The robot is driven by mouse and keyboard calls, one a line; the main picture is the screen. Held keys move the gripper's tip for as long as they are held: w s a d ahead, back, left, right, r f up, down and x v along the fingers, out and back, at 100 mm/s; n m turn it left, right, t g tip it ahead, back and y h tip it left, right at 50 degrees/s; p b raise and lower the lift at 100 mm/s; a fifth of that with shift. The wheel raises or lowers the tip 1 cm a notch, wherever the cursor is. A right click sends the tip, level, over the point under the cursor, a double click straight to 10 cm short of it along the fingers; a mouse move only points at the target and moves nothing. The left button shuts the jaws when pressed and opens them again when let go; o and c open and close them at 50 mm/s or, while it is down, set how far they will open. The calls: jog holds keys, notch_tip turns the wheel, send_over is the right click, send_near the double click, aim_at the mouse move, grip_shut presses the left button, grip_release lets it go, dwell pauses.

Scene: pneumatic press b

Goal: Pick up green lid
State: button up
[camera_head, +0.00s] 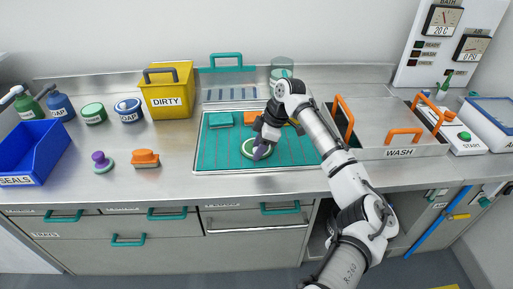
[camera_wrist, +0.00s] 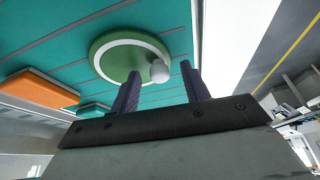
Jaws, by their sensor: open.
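The green lid (camera_head: 249,153) is a round green disc with a white ring, lying on the teal mat of the tray. Whether the fingers touch the knob cannot be told.
The tray (camera_head: 205,160) also holds a teal block (camera_head: 220,119) and an orange block (camera_wrist: 38,88). A yellow DIRTY bin (camera_head: 168,98) stands behind left. A wash basin cover with orange handles (camera_head: 404,135) is on the right. A purple-knobbed stamp (camera_head: 101,161) sits left.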

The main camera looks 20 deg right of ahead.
grip_shut()
jog(key=shift+r, duration=0.1)
